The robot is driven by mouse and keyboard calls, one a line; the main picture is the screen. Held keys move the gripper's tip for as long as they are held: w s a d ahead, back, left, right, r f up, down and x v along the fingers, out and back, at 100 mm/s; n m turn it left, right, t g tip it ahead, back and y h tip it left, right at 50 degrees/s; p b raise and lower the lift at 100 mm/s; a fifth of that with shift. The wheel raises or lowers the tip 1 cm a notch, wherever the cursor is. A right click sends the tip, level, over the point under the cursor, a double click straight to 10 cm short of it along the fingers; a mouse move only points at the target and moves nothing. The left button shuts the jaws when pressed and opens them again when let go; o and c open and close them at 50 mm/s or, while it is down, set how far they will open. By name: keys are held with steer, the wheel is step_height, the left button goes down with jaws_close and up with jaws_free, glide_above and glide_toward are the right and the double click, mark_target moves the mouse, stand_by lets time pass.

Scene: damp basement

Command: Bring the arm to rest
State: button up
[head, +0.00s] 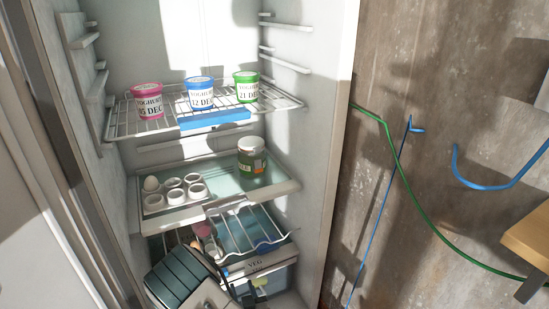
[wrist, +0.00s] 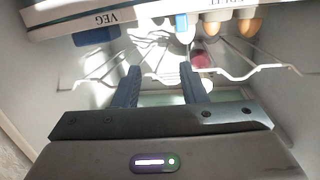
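My gripper (wrist: 160,82) shows in the wrist view with its two dark fingers spread apart and nothing held between them. A wire rack (wrist: 226,68) passes just beyond the fingertips; I cannot tell whether they touch it. In the head view my arm reaches in at the bottom, low inside the open fridge, in front of the drawer marked VEG (head: 262,268). The fingers are partly hidden there by the arm's own dark and grey body.
Three yoghurt pots, pink (head: 147,101), blue (head: 200,94) and green (head: 246,87), stand on the upper wire shelf (head: 120,122). A jar (head: 251,160) and an egg holder (head: 155,203) sit on the glass shelf below. Fridge walls enclose the arm. A green hose (head: 417,208) hangs at right.

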steer(key=w+d+r+m+g+h+p, duration=0.15)
steer(key=d+r+p, duration=0.3)
steer(key=r, duration=0.65)
steer(key=d+r+m+g+h+p, duration=0.1)
steer(key=d+r+m+g+p, duration=0.3)
steer(key=r, duration=0.6)
steer(key=d+r+n+g+h+p, duration=0.1)
steer(key=d+r+g+p, duration=0.15)
steer(key=r+p, duration=0.6)
steer(key=s+d+r+g+p, duration=0.1)
steer(key=s+d+r+p, duration=0.2)
steer(key=s+r, duration=0.4)
steer(key=s+d+r+g+h+p, duration=0.1)
steer(key=s+d+r+g+p, duration=0.1)
steer(key=s+d+r, duration=0.4)
steer(key=s+d+r+n+g+h+p, duration=0.1)
steer(key=s+d+r+p, duration=0.4)
steer(key=r, duration=1)
steer(key=s, duration=0.3)
steer(key=shift+s+d+g, duration=0.2)
steer(key=shift+g, duration=0.2)
steer(key=shift+a, duration=0.15)
